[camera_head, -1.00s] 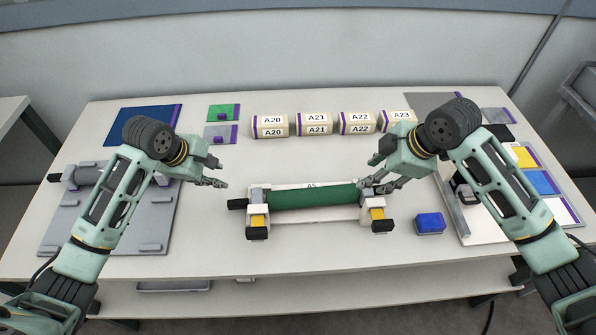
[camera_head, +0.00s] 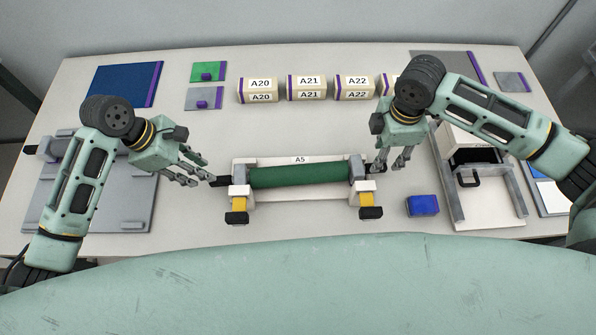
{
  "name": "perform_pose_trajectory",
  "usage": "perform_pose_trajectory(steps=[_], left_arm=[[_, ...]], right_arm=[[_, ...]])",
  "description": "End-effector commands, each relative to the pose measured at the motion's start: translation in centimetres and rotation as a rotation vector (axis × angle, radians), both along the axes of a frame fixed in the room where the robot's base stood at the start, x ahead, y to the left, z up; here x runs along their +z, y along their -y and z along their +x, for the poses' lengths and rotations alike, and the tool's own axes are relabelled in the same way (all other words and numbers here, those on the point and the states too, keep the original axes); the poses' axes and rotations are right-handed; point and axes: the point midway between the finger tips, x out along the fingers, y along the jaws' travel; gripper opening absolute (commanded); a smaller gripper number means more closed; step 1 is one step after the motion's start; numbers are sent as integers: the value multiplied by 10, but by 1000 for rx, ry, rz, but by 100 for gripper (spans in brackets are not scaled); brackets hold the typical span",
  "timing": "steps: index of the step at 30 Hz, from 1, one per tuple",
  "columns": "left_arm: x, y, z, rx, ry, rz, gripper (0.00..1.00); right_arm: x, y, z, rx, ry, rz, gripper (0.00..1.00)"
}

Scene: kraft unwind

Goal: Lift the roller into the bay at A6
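A green roller (camera_head: 298,175) lies across a white stand (camera_head: 298,212) labelled A5 in the middle of the table. A dark shaft end (camera_head: 220,181) sticks out at its left. My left gripper (camera_head: 203,172) is open and empty, with its fingertips just left of that shaft end. My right gripper (camera_head: 388,165) points down at the roller's right end with its fingers apart. They partly cover the right shaft end, and I cannot tell whether they touch it. Yellow and black latches (camera_head: 238,210) sit at the stand's front corners. I see no A6 label.
Cream blocks (camera_head: 306,88) labelled A20, A21 and A22 stand behind the stand; my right arm partly hides another. A blue block (camera_head: 422,205) lies right of the stand. A white and grey frame (camera_head: 487,213) stands further right. A grey board (camera_head: 105,217) lies at left.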

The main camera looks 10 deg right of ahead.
Motion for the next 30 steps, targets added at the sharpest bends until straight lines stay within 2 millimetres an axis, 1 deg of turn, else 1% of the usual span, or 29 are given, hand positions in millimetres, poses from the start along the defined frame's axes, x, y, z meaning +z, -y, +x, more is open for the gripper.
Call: perform_pose_trajectory(steps=[9, 15, 19, 27, 30], left_arm=[[-42, 18, -1, 0, -3, -1, 28], [-63, 27, -1, -1, -2, -1, 28], [-68, 28, 0, -1, 0, 0, 28], [-69, 29, 0, -1, 0, 0, 28], [-69, 29, 0, -1, 0, 0, 19]], right_arm=[[-46, 0, -1, 0, -3, 0, 41], [-68, 0, 0, 0, -1, 0, 41], [-74, 0, 0, 0, -1, 0, 41], [-75, 0, 0, 0, 0, 0, 41], [-74, 0, 0, 0, 0, 0, 32]])
